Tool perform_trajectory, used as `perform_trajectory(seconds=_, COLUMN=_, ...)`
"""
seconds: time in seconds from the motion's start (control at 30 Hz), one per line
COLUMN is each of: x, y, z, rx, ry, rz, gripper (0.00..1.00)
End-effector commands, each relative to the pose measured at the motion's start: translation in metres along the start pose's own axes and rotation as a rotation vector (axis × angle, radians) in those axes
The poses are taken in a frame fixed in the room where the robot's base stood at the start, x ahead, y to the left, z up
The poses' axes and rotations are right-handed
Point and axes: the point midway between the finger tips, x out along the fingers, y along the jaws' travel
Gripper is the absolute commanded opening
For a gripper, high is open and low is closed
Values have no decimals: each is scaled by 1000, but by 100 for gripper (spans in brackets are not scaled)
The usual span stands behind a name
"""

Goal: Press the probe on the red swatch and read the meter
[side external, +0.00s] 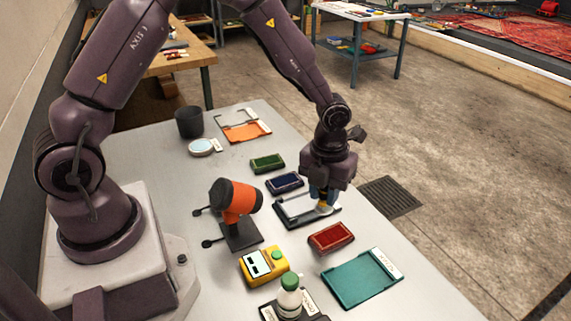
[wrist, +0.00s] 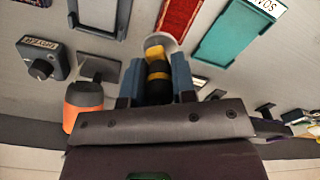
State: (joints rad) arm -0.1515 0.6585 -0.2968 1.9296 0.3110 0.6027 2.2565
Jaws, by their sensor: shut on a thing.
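My gripper (side external: 322,190) is shut on the probe (side external: 323,208), a yellow and black piece that also shows between the fingers in the wrist view (wrist: 157,72). The probe hangs over or at the right end of a dark-framed holder (side external: 295,210); I cannot tell if it touches. The red swatch (side external: 331,237) lies flat in front of the gripper, apart from the probe in the side view. In the wrist view the red swatch (wrist: 180,18) lies just beyond the probe's pale end. The yellow meter (side external: 258,265) sits nearer the camera; its display reading is too small to tell.
Green (side external: 267,163) and blue (side external: 285,183) swatches lie behind. A teal tray (side external: 360,284) is at front right, a white bottle (side external: 289,300) at the front. An orange and black device (side external: 235,198) stands left of the gripper. A dark cup (side external: 189,122) is at back left.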

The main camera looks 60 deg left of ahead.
Motion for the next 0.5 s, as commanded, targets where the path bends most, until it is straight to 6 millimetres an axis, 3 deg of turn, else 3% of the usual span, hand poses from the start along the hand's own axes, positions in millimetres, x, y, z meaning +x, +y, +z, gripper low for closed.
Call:
perform_trajectory(seconds=0.13, x=-1, y=-26, z=-6, rx=43, ry=-8, rz=-1, gripper=1)
perform_trajectory(seconds=0.27, x=0, y=-27, z=0, rx=17, ry=-10, rz=0, gripper=1)
perform_trajectory(seconds=0.5, x=22, y=-26, z=-1, rx=13, ry=-6, rz=3, gripper=1)
